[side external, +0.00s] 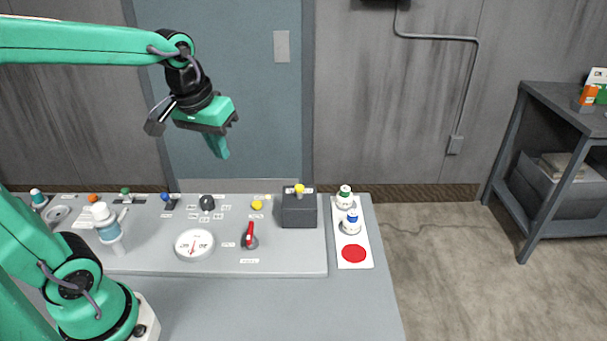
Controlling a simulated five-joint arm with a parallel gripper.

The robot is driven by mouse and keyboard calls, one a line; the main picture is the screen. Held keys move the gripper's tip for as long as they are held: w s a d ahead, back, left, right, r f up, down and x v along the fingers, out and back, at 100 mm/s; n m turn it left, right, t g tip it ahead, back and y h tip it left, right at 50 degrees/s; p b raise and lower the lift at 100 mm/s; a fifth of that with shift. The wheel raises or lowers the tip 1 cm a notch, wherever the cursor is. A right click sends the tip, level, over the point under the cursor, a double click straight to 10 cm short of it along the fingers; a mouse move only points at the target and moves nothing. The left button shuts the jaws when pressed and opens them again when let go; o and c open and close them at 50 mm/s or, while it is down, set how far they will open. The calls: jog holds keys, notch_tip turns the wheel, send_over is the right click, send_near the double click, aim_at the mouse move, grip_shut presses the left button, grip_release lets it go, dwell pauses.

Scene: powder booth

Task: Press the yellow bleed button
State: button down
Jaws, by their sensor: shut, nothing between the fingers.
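Two yellow parts show in the side view. One is a low round yellow button (257,205) on the grey panel, with small labels near it. The other is a yellow knob or button (300,188) on top of a dark box at the panel's right end. The labels are too small to read, so I cannot tell which is the bleed button. My gripper (221,152) is shut and empty, pointing down. It hangs in the air above the panel, higher than both yellow parts and left of them in the picture, touching neither.
The panel (290,262) also carries a round gauge (194,245), a red lever (250,236), a black knob (207,203), a blue knob (165,197) and a white-capped bottle (106,222). Two small bottles stand on a white strip with a red disc (354,253).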

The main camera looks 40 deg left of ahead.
aim_at(256, 203)
jog(key=w+a+f+n+g, duration=0.3)
jog(key=w+a+f+n, duration=0.2)
jog(key=w, duration=0.6)
jog(key=shift+w+a+f, duration=0.25)
jog(key=shift+a+f, duration=0.3)
jog(key=shift+f, duration=0.65)
jog(key=shift+f, duration=0.1)
notch_tip(256, 203, down, 14)
jog(key=shift+r, duration=0.1)
